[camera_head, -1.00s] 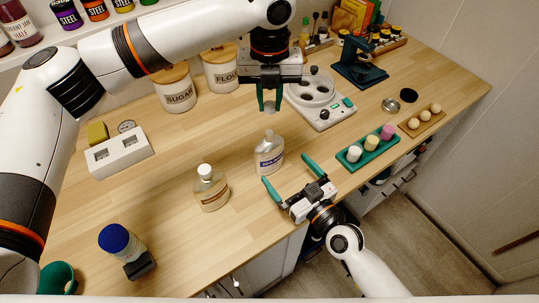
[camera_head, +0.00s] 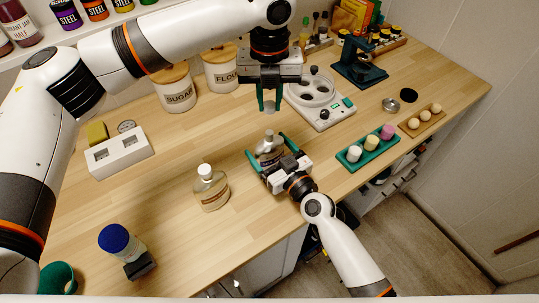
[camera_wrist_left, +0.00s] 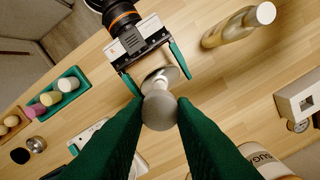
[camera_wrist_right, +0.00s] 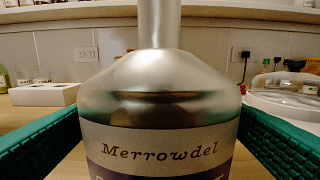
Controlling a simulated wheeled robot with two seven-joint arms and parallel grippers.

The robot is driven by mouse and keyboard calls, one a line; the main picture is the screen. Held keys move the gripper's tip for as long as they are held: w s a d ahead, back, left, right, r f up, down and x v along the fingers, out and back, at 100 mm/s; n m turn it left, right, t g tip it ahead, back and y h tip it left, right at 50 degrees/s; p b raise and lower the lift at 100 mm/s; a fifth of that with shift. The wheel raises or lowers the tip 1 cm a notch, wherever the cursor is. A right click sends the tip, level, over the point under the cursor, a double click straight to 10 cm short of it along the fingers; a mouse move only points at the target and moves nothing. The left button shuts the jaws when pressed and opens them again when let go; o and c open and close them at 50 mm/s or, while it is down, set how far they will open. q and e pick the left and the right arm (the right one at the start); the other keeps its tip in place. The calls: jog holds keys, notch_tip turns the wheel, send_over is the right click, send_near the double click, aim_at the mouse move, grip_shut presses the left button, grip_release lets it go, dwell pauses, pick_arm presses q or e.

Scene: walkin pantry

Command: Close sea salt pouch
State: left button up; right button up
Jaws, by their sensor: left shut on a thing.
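The sea salt pouch is a silvery bottle (camera_head: 268,146) with a narrow neck, upright on the counter. In the right wrist view its label (camera_wrist_right: 160,150) reads "Merrowdel". My left gripper (camera_head: 269,104) points down above it, shut on a small grey cap (camera_wrist_left: 159,110). The cap is apart from the neck in the head view. In the left wrist view it hides part of the bottle (camera_wrist_left: 160,77). My right gripper (camera_head: 265,144) is open, with one green finger on each side of the bottle. It hides the bottle's lower part in the head view.
A clear bottle with a white cap (camera_head: 211,188) stands to the left. A white round-topped device (camera_head: 318,100) stands behind right. A green tray (camera_head: 367,150) with coloured jars is to the right. A blue-lidded jar (camera_head: 119,243) stands at front left.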

jog(key=c, duration=1.1)
pick_arm(q)
send_over(270, 132)
jog(key=shift+f, duration=2.5)
pick_arm(e)
jog(key=shift+o, duration=0.2)
pick_arm(q)
jog(key=shift+f, duration=0.85)
jog(key=shift+f, duration=0.55)
pick_arm(e)
jog(key=c, duration=0.5)
pick_arm(q)
jog(key=m, duration=0.4)
jog(key=shift+m, duration=0.3)
jog(key=m, duration=0.5)
